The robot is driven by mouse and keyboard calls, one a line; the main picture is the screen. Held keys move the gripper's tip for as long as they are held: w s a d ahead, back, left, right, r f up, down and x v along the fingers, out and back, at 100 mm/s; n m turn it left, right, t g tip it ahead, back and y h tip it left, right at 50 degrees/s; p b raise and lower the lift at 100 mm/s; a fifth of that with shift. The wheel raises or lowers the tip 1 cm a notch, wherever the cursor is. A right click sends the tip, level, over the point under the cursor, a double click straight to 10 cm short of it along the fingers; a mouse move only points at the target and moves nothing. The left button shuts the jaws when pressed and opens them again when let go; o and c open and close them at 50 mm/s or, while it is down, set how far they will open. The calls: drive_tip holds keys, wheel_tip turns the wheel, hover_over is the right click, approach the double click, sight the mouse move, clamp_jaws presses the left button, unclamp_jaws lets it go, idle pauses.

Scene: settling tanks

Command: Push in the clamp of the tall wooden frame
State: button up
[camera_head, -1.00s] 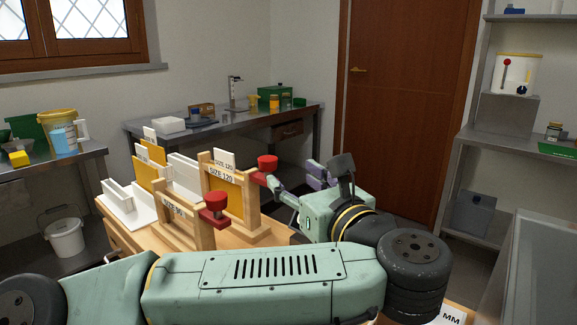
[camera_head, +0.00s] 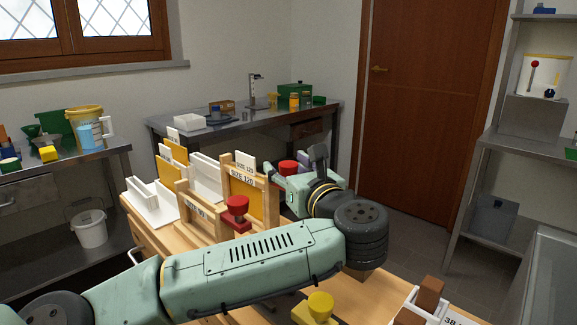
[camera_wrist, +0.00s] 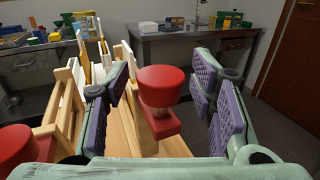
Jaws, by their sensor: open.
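The tall wooden frame (camera_head: 262,186) bears a "SIZE 120" label and holds a yellow panel and a white card. Its red clamp (camera_head: 288,167) sticks out at its right side. My gripper (camera_head: 281,173) is at this clamp, which is partly hidden by it in the head view. In the wrist view the clamp's round red knob (camera_wrist: 162,80) stands between my spread purple-padded fingers (camera_wrist: 160,100), with a visible gap on each side. My gripper is open and holds nothing.
A lower frame (camera_head: 182,203) labelled "SIZE 90" with its own red clamp (camera_head: 236,212) stands nearer, to the left. A yellow knob (camera_head: 320,305) and a tray with brown blocks (camera_head: 455,315) are in front, below my arm.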

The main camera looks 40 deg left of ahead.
clamp_jaws()
idle(0.7)
